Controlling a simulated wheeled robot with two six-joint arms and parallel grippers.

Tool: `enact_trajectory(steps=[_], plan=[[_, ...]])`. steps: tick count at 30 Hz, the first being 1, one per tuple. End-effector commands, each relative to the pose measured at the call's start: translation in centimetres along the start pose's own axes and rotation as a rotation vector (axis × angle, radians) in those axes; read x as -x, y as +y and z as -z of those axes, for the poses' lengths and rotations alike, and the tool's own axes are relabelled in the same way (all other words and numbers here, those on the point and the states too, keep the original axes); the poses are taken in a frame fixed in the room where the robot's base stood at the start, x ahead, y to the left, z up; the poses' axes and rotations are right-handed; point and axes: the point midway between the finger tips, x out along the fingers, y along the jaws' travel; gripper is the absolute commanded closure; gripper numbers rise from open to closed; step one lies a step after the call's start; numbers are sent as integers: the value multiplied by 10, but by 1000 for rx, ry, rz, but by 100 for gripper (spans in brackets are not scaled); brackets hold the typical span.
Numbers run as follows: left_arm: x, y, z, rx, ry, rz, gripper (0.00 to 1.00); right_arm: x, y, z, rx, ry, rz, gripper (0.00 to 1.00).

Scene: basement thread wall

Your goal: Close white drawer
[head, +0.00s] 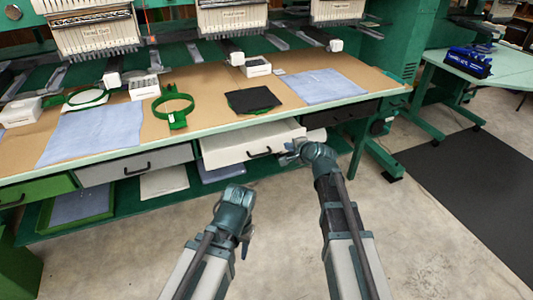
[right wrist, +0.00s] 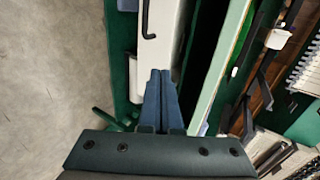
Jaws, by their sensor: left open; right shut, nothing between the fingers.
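The white drawer (head: 225,155) is pulled out from under the table edge, with a dark bar handle (head: 260,152) on its front. The drawer and its handle (right wrist: 147,20) also show in the right wrist view. My right gripper (head: 287,157) is at the right end of the drawer front, to the right of the handle. Its blue fingers (right wrist: 159,75) are shut together with nothing between them, close to the drawer; contact cannot be told. My left gripper (head: 246,240) is open, low in front of the table and apart from the drawer; its fingers are hardly visible.
A grey drawer (head: 135,165) and a green drawer (head: 38,190) are to the left, a black drawer (head: 340,115) to the right. Hoops, cloths and boxes lie on the brown tabletop (head: 205,95). A green lower shelf (head: 130,210) runs below. The concrete floor (head: 430,215) in front is clear.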

Motion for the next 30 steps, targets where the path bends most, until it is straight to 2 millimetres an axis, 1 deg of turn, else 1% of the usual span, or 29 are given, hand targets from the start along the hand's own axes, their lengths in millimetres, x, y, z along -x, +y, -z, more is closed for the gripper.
enact_trajectory(steps=[1, 3, 6, 10, 14, 17, 20, 23, 30], plan=[[-29, 3, 2, 0, 0, 1, 55, 1, 24, -22, -1, -2, 42, 100], [-44, 4, 3, -1, 0, 2, 55, 5, 31, -41, -6, 4, 98, 100], [-59, 5, 4, -1, 0, 3, 55, 11, 37, -60, -15, 9, 162, 100], [-68, 6, 4, -1, 0, 3, 55, 16, 39, -73, -23, 14, 210, 100], [-68, 6, 4, -1, 0, 4, 55, 18, 36, -76, -27, 16, 225, 100], [-68, 6, 4, -1, 0, 4, 55, 16, 35, -76, -27, 16, 225, 100], [-71, 6, 4, -1, 0, 4, 55, 7, 33, -75, -26, 16, 224, 100], [-77, 6, 5, -1, 0, 5, 55, -10, 30, -75, -26, 15, 224, 100], [-92, 8, 6, -2, 0, 8, 55, -60, 20, -74, -26, 15, 223, 100]])
